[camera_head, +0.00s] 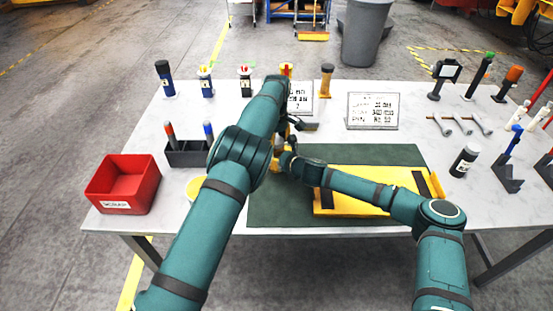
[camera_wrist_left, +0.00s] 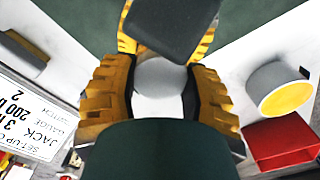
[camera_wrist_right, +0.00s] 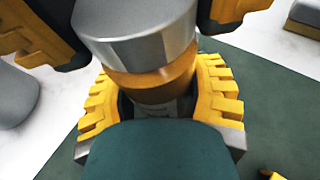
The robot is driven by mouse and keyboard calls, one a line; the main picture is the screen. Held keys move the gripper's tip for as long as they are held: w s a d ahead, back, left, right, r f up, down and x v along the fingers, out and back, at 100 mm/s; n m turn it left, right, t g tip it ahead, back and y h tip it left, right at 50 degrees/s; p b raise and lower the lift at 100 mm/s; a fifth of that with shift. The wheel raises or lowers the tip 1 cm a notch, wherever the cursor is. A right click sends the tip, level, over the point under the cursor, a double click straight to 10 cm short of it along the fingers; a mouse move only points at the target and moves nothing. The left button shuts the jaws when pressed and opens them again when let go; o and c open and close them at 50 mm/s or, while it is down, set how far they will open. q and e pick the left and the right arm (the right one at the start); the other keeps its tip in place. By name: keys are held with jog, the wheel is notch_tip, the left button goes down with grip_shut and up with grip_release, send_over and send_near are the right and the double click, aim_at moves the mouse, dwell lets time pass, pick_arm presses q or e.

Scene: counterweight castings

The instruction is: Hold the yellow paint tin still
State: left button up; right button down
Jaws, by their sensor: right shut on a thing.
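The yellow paint tin, with a silver lid and an amber-yellow band, stands upright between both grippers in the right wrist view (camera_wrist_right: 135,40). Its round pale top shows in the left wrist view (camera_wrist_left: 158,78). My right gripper (camera_wrist_right: 158,100) is shut on its lower body, one finger on each side. My left gripper (camera_wrist_left: 158,92) is above, its fingers apart on either side of the lid; a narrow gap seems to show, though contact is hard to judge. In the head view my arms mostly hide the tin, my left gripper (camera_head: 289,125) and my right gripper (camera_head: 285,160).
A yellow tray (camera_head: 365,180) lies on the green mat (camera_head: 390,153), right of the grippers. A yellow-topped white pot (camera_wrist_left: 280,88) and a red bin (camera_head: 120,205) stand to the left. Signs (camera_head: 373,111), bottles and tools line the back and right.

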pick_arm(q)
jog(key=m, duration=0.8)
jog(key=shift+m, duration=0.4)
jog(key=o, duration=1.3)
jog(key=shift+c, duration=0.2)
jog(key=shift+r, duration=2.3)
